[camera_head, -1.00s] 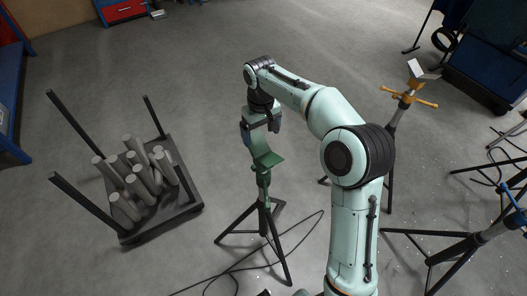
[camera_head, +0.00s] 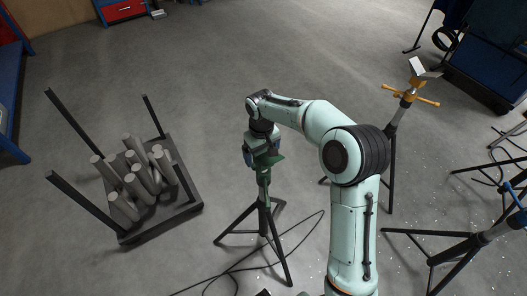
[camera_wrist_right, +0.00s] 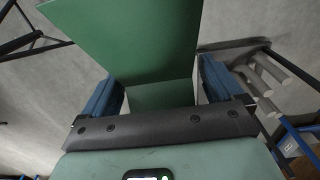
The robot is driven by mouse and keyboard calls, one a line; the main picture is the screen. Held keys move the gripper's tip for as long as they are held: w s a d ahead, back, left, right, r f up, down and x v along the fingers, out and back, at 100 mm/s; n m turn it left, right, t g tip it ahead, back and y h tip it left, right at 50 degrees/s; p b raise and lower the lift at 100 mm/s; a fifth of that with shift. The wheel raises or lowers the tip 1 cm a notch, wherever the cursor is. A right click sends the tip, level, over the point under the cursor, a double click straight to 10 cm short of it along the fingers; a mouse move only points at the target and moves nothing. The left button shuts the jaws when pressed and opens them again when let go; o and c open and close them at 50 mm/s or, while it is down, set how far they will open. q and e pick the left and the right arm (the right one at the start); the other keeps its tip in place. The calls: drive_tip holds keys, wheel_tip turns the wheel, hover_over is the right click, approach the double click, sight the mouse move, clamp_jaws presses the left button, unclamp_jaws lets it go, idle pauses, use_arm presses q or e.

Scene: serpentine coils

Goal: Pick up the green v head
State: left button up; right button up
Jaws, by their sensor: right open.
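The green v head (camera_head: 277,158) sits on top of a green stand with black tripod legs, in the middle of the head view. My right gripper (camera_head: 262,163) is directly over it and partly hides it. In the right wrist view the green v head (camera_wrist_right: 135,40) fills the space ahead, and its lower part lies between the two blue fingers of my right gripper (camera_wrist_right: 160,88). The fingers are apart, one on each side of the green plate. Whether either finger touches it I cannot tell. My left gripper is not in view.
A dark cart (camera_head: 165,222) with upright posts holds several grey cylinders at the left. A tripod stand with an orange handle (camera_head: 410,96) is at the right, with more tripods (camera_head: 470,243) at the lower right. A black cable (camera_head: 240,268) lies on the floor.

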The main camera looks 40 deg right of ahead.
drive_tip(key=c, duration=1.3)
drive_tip(key=shift+r, duration=0.1)
drive_tip(key=shift+c, duration=0.6)
drive_tip(key=shift+r, duration=0.1)
